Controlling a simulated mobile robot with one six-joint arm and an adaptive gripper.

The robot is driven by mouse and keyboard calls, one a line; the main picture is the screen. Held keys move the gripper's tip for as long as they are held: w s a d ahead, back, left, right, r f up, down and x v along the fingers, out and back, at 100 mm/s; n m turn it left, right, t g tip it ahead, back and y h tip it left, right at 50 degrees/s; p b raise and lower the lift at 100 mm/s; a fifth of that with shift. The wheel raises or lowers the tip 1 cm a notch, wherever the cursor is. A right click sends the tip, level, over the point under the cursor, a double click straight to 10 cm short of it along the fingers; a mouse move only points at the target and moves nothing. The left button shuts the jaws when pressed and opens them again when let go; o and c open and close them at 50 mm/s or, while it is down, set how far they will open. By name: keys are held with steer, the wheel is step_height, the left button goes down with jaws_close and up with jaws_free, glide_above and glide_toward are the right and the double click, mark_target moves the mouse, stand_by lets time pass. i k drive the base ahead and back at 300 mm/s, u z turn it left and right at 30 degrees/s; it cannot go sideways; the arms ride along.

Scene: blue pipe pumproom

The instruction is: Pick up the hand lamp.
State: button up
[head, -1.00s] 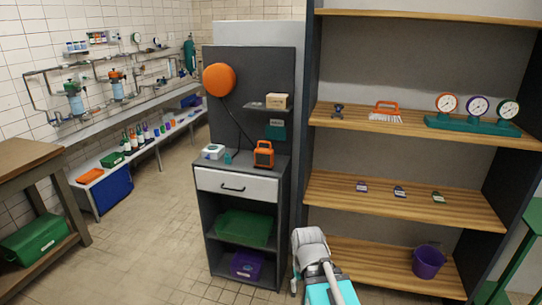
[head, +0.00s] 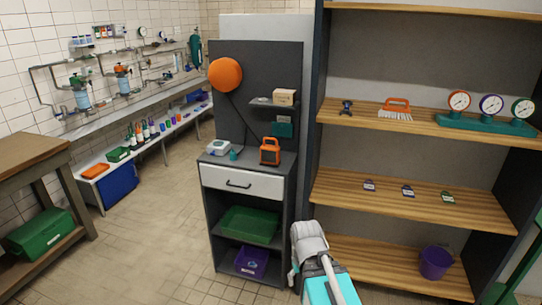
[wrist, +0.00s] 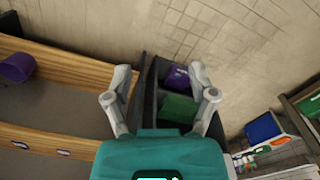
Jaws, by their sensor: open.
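The hand lamp (head: 270,151) is an orange, box-shaped lamp with a top handle and a dark front. It stands upright on top of the grey cabinet (head: 285,180), near the cabinet's right side. My gripper (wrist: 160,88) shows in the wrist view with its two grey fingers spread wide and nothing between them. The lamp cannot be made out in the wrist view. In the head view my arm is at the bottom, below and right of the lamp, and the fingertips cannot be made out there.
On the cabinet top, a white box (head: 218,147) and a small teal cup (head: 234,154) stand left of the lamp. An orange reel (head: 225,74) hangs above on the back panel, with a small shelf holding a tan box (head: 285,97). Wooden shelves (head: 400,193) stand close on the right.

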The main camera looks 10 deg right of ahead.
mark_target(270, 155)
steer(key=u, duration=0.05)
steer(key=k, duration=0.65)
steer(key=z, duration=0.25)
steer(key=i, duration=0.5)
steer(key=z, duration=0.6)
steer(key=i, duration=1.25)
steer(key=u, duration=0.85)
steer(key=i, duration=0.35)
steer(key=u, duration=0.35)
